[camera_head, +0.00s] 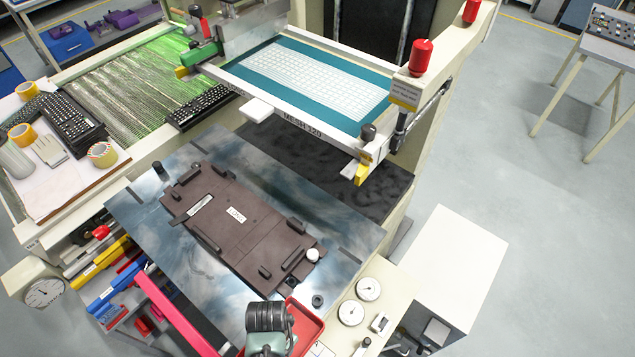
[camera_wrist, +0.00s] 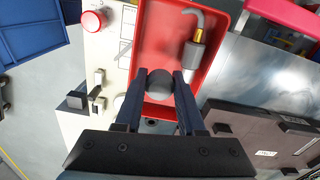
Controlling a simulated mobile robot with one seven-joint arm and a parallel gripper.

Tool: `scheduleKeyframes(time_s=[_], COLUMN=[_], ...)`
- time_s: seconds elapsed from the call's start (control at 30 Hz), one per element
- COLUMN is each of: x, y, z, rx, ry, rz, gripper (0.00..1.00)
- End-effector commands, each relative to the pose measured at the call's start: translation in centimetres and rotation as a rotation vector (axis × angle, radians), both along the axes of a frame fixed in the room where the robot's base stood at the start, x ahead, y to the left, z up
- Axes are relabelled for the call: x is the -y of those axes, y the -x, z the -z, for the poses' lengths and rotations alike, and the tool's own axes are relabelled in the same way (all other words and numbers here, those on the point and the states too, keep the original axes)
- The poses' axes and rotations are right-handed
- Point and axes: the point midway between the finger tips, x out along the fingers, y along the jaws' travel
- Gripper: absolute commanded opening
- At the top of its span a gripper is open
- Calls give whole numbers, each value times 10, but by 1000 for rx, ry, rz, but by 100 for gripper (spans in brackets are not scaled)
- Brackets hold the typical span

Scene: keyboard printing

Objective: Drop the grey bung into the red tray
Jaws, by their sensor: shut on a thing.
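The grey bung (camera_wrist: 160,84) is a rounded dark grey piece between my fingertips in the wrist view. My gripper (camera_wrist: 160,77) is shut on it, with one finger on each side. The red tray (camera_wrist: 147,30) lies beyond and around the bung in the wrist view; how high the bung is above its floor I cannot tell. The tray (camera_head: 314,324) also shows at the bottom middle of the head view, partly covered by my arm, which hides the bung there.
A grey fitting with a brass collar and hooked tube (camera_wrist: 194,52) lies in the tray. Beside the tray are a panel with a red button (camera_wrist: 93,20) and white dials (camera_head: 351,313). A brown fixture plate (camera_head: 255,235) sits on the shiny table (camera_head: 150,215).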

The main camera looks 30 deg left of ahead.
Motion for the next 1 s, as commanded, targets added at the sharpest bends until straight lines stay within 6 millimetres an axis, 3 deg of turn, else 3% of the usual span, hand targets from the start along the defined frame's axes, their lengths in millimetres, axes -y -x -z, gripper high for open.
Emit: scheduleKeyframes(time_s=[0.1,0.3,0.63,0.67,0.7,0.83,1.0], x=[0,0,0,0,0,0,0], y=[0,0,-1,-1,-1,-1,-1], z=[21,40,41,41,41,41,41], rx=[0,1,0,0,0,0,0], ry=[0,-1,-1,-1,0,0,0], rz=[-1,0,0,0,0,0,0], gripper=[0,0,0,40,47,71,73])
